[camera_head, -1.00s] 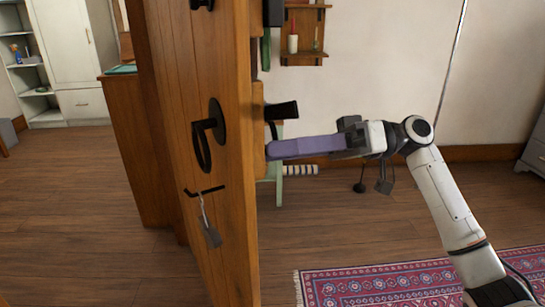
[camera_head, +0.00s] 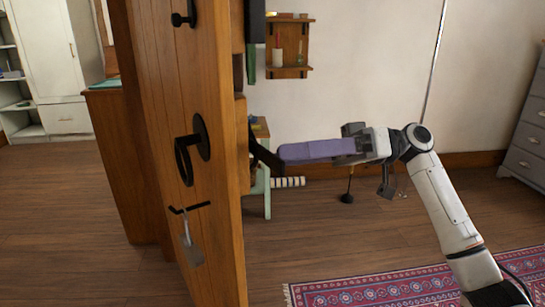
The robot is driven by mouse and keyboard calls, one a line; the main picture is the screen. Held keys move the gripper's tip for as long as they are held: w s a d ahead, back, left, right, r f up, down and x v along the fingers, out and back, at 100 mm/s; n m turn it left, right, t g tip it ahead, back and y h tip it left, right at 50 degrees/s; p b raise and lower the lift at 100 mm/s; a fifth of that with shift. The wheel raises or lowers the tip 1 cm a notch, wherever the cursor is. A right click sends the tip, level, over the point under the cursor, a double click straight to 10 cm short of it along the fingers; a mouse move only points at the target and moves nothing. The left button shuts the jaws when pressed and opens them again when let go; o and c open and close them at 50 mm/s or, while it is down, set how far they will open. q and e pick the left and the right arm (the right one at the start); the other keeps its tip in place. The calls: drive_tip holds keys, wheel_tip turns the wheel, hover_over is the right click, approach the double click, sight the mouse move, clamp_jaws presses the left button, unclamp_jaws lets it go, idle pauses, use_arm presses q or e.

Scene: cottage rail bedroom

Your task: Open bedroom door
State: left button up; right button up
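The brown wooden door (camera_head: 215,110) stands ajar, seen nearly edge-on left of centre. Its near face carries a black ring-shaped handle (camera_head: 183,162) on a round plate. A black lever handle (camera_head: 264,154) juts from the far side of the door's edge, sloping down to the right. My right gripper (camera_head: 282,152), with a long purple finger part, points left at the lever's tip, level with it and close; I cannot tell whether they touch. The finger part is seen side-on, so its opening is hidden. My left gripper is not in view.
A black hook (camera_head: 190,208) with a hanging grey tag (camera_head: 191,246) is on the door. A wall shelf (camera_head: 289,70) and a pale green-legged stand (camera_head: 264,190) are beyond. A patterned rug (camera_head: 385,287) lies at lower right; a grey dresser (camera_head: 526,140) stands right. Wooden floor is open at left.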

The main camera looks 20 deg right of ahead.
drive_tip(key=s+d, duration=0.1)
drive_tip(key=d, duration=0.5)
drive_tip(key=shift+s+d, duration=0.15)
drive_tip(key=shift+d, duration=0.1)
